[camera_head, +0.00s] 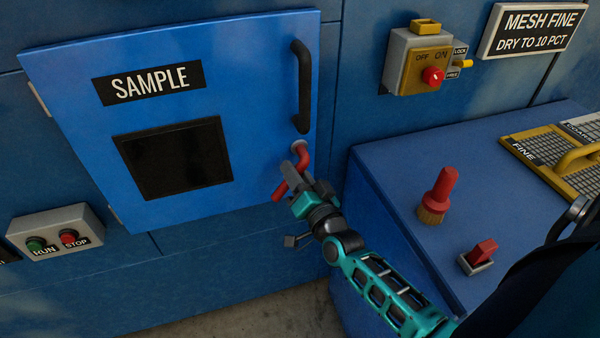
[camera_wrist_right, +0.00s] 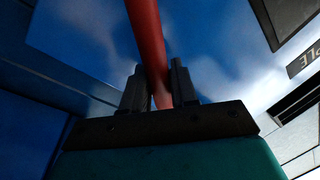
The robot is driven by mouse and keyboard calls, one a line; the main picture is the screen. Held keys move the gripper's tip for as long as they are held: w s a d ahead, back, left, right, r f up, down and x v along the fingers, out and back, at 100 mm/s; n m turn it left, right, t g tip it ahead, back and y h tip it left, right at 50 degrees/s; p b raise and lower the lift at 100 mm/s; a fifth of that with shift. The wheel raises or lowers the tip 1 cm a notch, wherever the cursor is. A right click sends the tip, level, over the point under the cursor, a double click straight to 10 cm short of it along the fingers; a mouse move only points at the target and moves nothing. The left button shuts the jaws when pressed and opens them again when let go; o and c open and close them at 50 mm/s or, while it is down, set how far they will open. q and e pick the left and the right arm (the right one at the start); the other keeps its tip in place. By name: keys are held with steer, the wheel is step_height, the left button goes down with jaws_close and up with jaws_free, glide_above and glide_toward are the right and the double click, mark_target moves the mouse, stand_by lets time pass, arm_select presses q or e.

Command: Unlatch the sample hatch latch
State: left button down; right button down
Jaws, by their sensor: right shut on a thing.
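The blue sample hatch (camera_head: 235,65) is closed flat against the blue wall, with a SAMPLE label, a dark window and a black handle (camera_head: 302,87) at its right. The red latch (camera_head: 300,155) sits at the lower right edge of the hatch, below the handle. My right gripper (camera_head: 290,182) is shut on the red latch; the latch lever runs between its two fingers in the right wrist view (camera_wrist_right: 153,60). The fingers hide part of the lever. My left gripper is not in view.
A blue bench (camera_head: 400,190) at the right holds a red-handled brush (camera_head: 439,195), a red switch (camera_head: 481,252) and a yellow-framed mesh screen (camera_head: 555,150). A switch box (camera_head: 418,60) is on the wall above. A RUN/STOP box (camera_head: 57,231) is at lower left.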

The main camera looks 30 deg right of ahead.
steer(key=m, duration=0.3)
steer(key=a+r+m, duration=0.1)
steer(key=shift+w+h, duration=0.1)
steer(key=shift+h, duration=0.3)
steer(key=shift+a+r+m+h, duration=0.1)
steer(key=shift+r+m+h, duration=0.15)
steer(key=shift+m, duration=0.7)
steer(key=shift+a+r+m+h, duration=0.1)
steer(key=shift+r+m+h, duration=0.1)
steer(key=shift+m, duration=0.8)
steer(key=shift+r+m+h, duration=0.2)
steer(key=shift+m+h, duration=0.05)
steer(key=shift+m, duration=0.7)
steer(key=shift+r, duration=0.1)
steer(key=c, duration=1)
jaws_free()
steer(key=v, duration=1.2)
steer(key=shift+s+a+f+b, duration=0.15)
steer(key=shift+s+f+b, duration=0.15)
steer(key=shift+s+f, duration=0.1)
steer(key=shift+w, duration=0.1)
